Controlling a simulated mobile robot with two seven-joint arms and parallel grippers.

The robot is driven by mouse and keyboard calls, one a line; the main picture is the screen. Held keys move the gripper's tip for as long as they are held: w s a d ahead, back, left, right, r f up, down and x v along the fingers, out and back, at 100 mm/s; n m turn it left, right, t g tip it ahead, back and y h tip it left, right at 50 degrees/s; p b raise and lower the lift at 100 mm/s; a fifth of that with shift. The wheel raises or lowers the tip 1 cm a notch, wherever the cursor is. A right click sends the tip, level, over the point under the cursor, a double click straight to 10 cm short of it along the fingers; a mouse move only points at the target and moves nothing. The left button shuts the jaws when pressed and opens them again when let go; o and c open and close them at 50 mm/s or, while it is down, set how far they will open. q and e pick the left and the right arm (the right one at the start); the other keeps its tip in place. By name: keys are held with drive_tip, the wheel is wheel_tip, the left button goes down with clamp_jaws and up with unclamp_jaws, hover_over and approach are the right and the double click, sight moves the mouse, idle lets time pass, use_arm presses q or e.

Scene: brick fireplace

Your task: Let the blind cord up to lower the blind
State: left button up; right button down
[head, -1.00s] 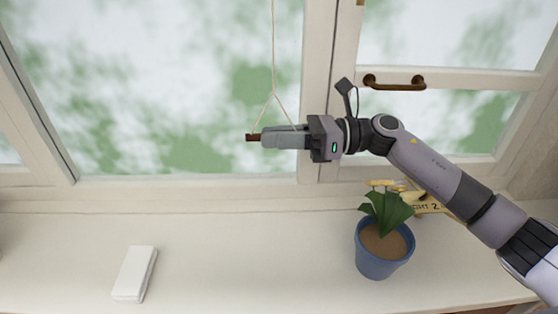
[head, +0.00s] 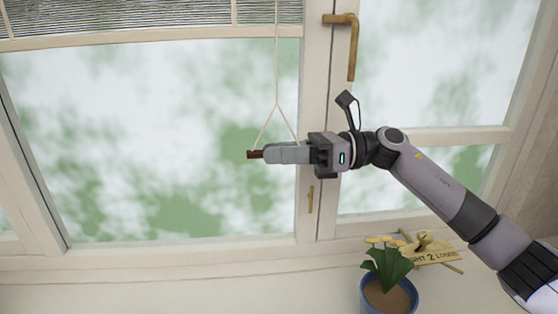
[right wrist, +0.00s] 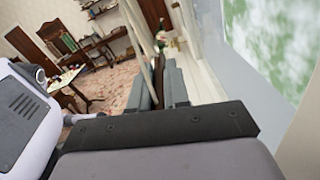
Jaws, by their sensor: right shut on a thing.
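The blind (head: 150,17) shows as thin slats across the top left of the head view, above the window glass. Its pale cord (head: 277,70) hangs down and splits into two strands that reach a dark red-brown handle (head: 254,154). My right gripper (head: 272,153) is shut on the handle, in front of the glass. The handle's end sticks out past the fingertips, and the rest is hidden by the fingers. In the right wrist view the fingers (right wrist: 157,85) close around it, with pale cord strands (right wrist: 135,35) rising beside them. My left gripper is not in view.
A blue pot (head: 388,298) with a yellow-flowered plant stands on the sill (head: 180,285) below my right arm. Brass window handles (head: 350,45) are to the right of the cord. The sill at left is clear.

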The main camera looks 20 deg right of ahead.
drive_tip(key=c, duration=1.1)
unclamp_jaws()
drive_tip(key=shift+f, duration=0.1)
drive_tip(key=b+v, duration=0.2)
drive_tip(key=v, duration=0.5)
drive_tip(key=shift+d, duration=0.15)
